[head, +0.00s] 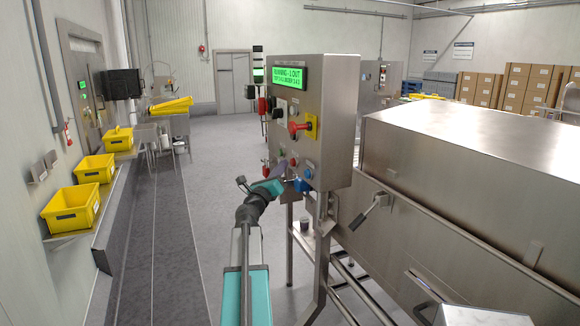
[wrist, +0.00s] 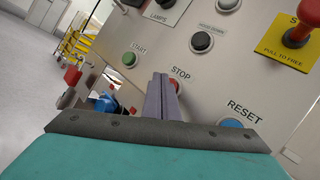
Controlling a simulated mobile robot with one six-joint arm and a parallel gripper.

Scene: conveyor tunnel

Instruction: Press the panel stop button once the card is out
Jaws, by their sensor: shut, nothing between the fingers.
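The steel control panel (head: 338,110) stands mid-view, its green display (head: 286,76) reading "RUNNING - 1 OUT" with a smaller line below. In the wrist view the red STOP button (wrist: 177,86) sits under its label, partly hidden behind my fingers. My gripper (wrist: 160,78) is shut and empty, its fingertips just left of and over the STOP button's edge; I cannot tell whether they touch it. In the head view my gripper (head: 283,170) is at the panel's lower left face. I cannot make out a card in either view.
Close around STOP are the green START button (wrist: 129,59) and blue RESET button (wrist: 231,123). A red mushroom knob (wrist: 297,35) on a yellow plate is at upper right. The steel tunnel housing (head: 470,150) fills the right. The floor aisle at left is clear.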

